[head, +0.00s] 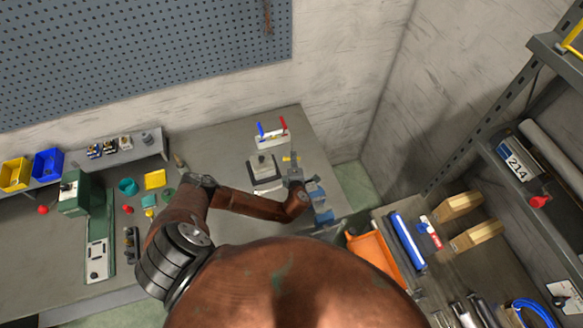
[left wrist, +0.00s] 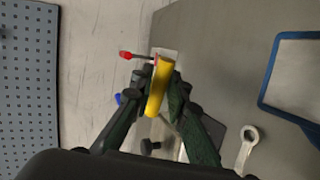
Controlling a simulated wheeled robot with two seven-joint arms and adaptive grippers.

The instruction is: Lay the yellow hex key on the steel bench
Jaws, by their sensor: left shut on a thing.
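The yellow hex key (left wrist: 158,88) is held between the two dark fingers of my left gripper (left wrist: 160,104), in the left wrist view. In the head view only a small yellow piece of it (head: 287,158) shows at my left gripper (head: 293,167). The gripper is shut on it, over the right part of the grey steel bench (head: 218,145). Red (head: 283,123) and blue (head: 260,129) handled keys stand in a pale block (head: 272,138) just behind. How far the yellow key is above the bench is hard to tell. My right gripper is out of view.
A pale block on a dark base (head: 262,168) stands left of my gripper. Bare bench shows left of the blocks in the head view.

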